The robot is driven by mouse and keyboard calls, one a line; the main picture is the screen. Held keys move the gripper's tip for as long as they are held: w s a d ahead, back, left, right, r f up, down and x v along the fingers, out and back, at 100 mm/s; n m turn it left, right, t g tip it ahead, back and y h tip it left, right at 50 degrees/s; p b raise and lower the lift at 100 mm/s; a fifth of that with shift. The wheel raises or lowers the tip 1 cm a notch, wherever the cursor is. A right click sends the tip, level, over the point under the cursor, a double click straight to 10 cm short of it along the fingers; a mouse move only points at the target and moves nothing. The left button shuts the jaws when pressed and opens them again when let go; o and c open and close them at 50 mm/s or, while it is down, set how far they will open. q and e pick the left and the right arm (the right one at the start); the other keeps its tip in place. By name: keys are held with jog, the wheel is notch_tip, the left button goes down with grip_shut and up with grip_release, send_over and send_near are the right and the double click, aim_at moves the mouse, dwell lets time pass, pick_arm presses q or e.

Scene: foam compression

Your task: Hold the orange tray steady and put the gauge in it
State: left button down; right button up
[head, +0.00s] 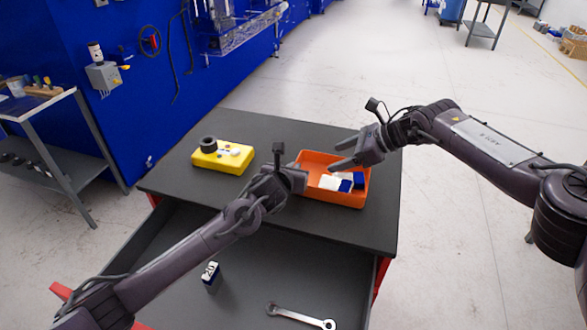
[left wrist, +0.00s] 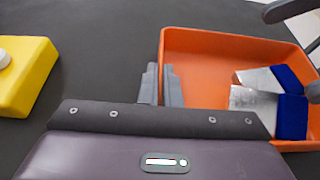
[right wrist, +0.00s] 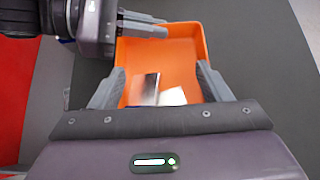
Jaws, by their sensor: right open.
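The orange tray (head: 311,191) sits on the dark table top, and its wall also shows in the left wrist view (left wrist: 235,36). Two blocks with white and blue parts (head: 345,182) lie in it side by side. They look like the gauge, but I cannot tell which is meant. A similar upright block marked 20 (head: 210,277) stands in the open drawer. My left gripper (left wrist: 160,72) is shut on the tray's near left wall, one finger on each side. My right gripper (head: 334,155) is open and empty above the tray; its fingers are apart in the right wrist view (right wrist: 160,75).
A wrench (head: 300,317) lies in the open drawer (head: 250,275). The table top is clear around the tray's far side.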

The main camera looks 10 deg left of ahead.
jog(key=v, duration=1.2)
jog(key=shift+a, duration=0.15)
pick_arm(q)
jog(key=c, duration=1.6)
grip_release()
jog(key=shift+o, duration=0.2)
jog(key=v, duration=1.2)
